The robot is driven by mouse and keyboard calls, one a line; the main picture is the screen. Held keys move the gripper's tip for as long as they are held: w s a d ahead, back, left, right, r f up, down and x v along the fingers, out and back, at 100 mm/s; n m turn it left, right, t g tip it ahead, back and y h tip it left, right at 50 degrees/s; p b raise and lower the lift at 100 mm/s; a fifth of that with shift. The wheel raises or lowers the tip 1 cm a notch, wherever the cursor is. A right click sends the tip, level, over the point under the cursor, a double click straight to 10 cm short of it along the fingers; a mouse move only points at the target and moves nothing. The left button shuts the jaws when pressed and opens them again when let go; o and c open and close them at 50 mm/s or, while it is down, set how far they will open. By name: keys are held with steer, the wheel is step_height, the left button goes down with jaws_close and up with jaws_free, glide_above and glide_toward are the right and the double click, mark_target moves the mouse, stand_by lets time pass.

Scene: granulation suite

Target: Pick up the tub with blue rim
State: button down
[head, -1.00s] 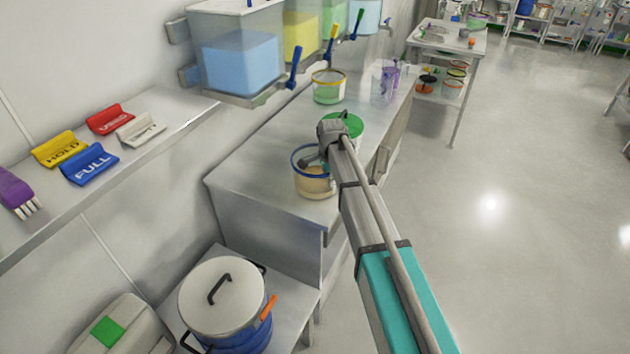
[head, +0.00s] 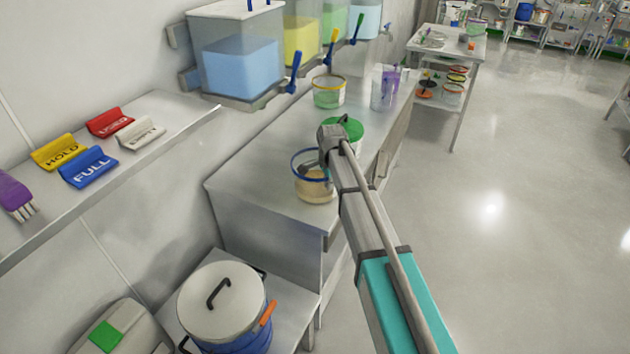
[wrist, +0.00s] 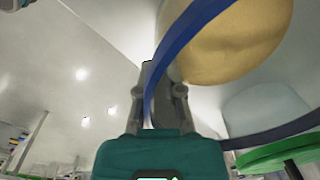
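The tub with blue rim (head: 314,190) is clear-walled with tan contents. It is at the near end of the steel bench, partly hidden behind my arm in the head view. My gripper (head: 308,164) reaches down over its rim. In the wrist view, the blue rim (wrist: 172,45) runs between the two close-set fingers of my gripper (wrist: 160,80), which looks shut on the rim and wall. The tan contents (wrist: 235,40) show beside the fingers. I see no clear gap between the tub and the bench.
A green-lidded container (head: 347,127) stands right behind my gripper. A yellow-rimmed tub (head: 328,91) and a clear jug (head: 382,90) are farther along the bench (head: 255,178). Dispensers with blue taps (head: 293,72) overhang its wall side. A lidded pot (head: 222,302) stands lower in front.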

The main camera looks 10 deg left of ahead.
steer(key=shift+r, duration=0.2)
stand_by(0.6)
step_height(320, 180, up, 3)
steer(key=p, duration=0.3)
steer(key=s+d+r+p, duration=0.5)
steer(key=s+r+p, duration=0.4)
steer(key=s, duration=0.4)
steer(key=shift+d+r+p, duration=0.15)
steer(key=shift+r+p, duration=0.2)
steer(key=shift+p, duration=0.15)
stand_by(0.3)
steer(key=shift+s, duration=0.2)
stand_by(0.3)
